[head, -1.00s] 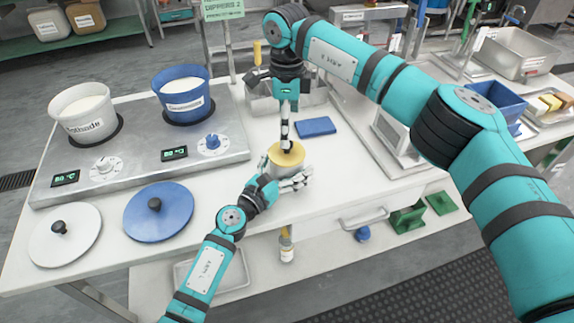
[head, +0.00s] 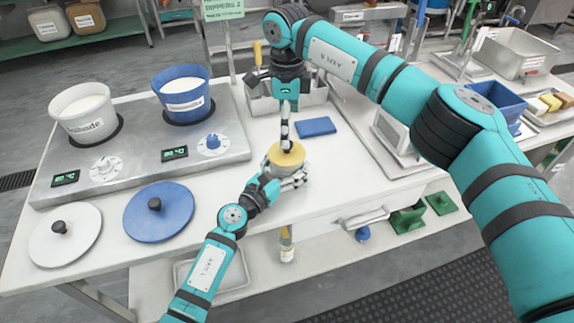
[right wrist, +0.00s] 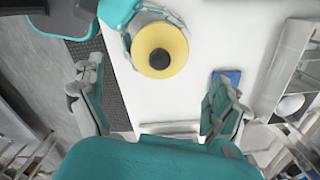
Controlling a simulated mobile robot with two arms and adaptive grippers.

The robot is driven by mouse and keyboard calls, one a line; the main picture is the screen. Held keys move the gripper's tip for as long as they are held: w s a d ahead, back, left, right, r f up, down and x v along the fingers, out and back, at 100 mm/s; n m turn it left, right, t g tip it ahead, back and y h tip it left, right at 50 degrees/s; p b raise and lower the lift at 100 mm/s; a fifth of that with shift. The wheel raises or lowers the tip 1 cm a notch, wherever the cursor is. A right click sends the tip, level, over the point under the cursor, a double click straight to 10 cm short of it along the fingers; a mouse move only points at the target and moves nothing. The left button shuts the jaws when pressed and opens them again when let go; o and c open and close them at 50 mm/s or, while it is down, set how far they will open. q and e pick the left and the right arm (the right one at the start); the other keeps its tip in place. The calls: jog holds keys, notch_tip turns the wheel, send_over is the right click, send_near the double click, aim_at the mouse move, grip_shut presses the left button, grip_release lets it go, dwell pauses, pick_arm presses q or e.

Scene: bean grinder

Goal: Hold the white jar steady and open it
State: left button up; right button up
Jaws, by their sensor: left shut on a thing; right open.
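The white jar (head: 279,170) stands upright near the front edge of the table. It has a yellow lid (head: 297,158) with a black knob (head: 286,147). My left gripper (head: 292,182) is shut on the jar's body from the front, hiding much of it. My right gripper (head: 286,132) points down over the lid and is open. In the right wrist view, the lid (right wrist: 148,66) and knob (right wrist: 160,52) show ahead of the spread fingers, with nothing between them.
A blue pad (head: 316,126) lies behind the jar to the right. To the left are a blue lid (head: 172,222), a white lid (head: 80,240) and a heater (head: 135,150) with two pots. A scale (head: 392,135) stands to the right. Table around the jar's right side is clear.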

jog(key=s+a+n+y, duration=0.2)
jog(key=a+y, duration=0.3)
jog(key=a, duration=0.4)
jog(key=s+a+n+y, duration=0.25)
jog(key=a+y, duration=0.25)
jog(key=a, duration=0.4)
jog(key=s+a+r+m+t+y, duration=0.2)
jog(key=r+t+y, duration=0.15)
jog(key=r, duration=0.25)
jog(key=s+a+r+m+t+y, duration=0.1)
jog(key=a+r+m+t+y, duration=0.1)
jog(key=r+y, duration=0.3)
jog(key=w+d+m+t+h, duration=0.3)
jog(key=d+m+t+h, duration=0.4)
jog(key=d+m+t, duration=0.4)
jog(key=s+d+f+m+g+h, duration=0.3)
jog(key=s+d+f+m+h, duration=0.3)
jog(key=d+f+h, duration=0.6)
jog(key=shift+y, duration=0.65)
jog(key=x, duration=0.4)
jog(key=f+x, duration=0.1)
jog(key=x, duration=0.7)
jog(key=shift+s+a+f, duration=0.15)
jog(key=shift+s+f, duration=0.05)
jog(key=shift+s, duration=0.05)
